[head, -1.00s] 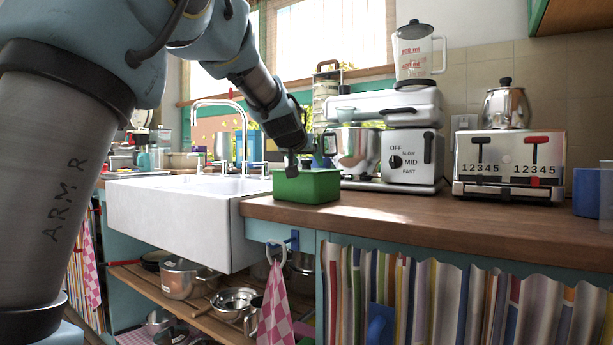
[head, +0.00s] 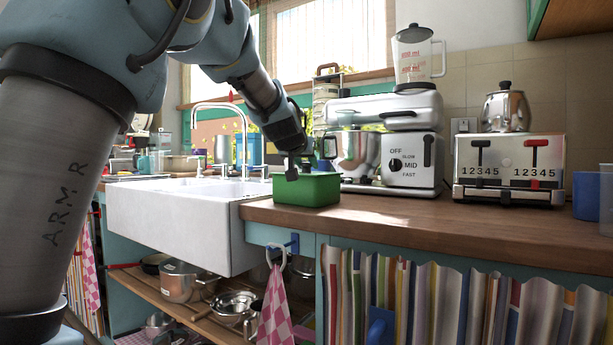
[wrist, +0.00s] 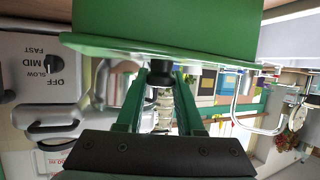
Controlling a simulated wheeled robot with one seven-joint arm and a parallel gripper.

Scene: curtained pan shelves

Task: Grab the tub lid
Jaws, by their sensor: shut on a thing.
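The green tub (head: 306,191) stands on the wooden counter beside the sink. Its flat green lid (wrist: 100,44) shows in the wrist view, which is upside down, lying against the tub's rim; I cannot tell whether there is a small gap. A dark knob (wrist: 160,67) stands out from the lid. My gripper (head: 298,168) reaches down to the lid from above. In the wrist view my gripper (wrist: 155,74) has its two green fingers on either side of the knob, shut on it. The fingertips' exact contact is partly hidden.
A white sink (head: 175,222) with a tall tap (head: 222,104) is left of the tub. A stand mixer (head: 385,150) is close behind on the right, then a toaster (head: 510,168). The counter (head: 420,212) in front of them is clear.

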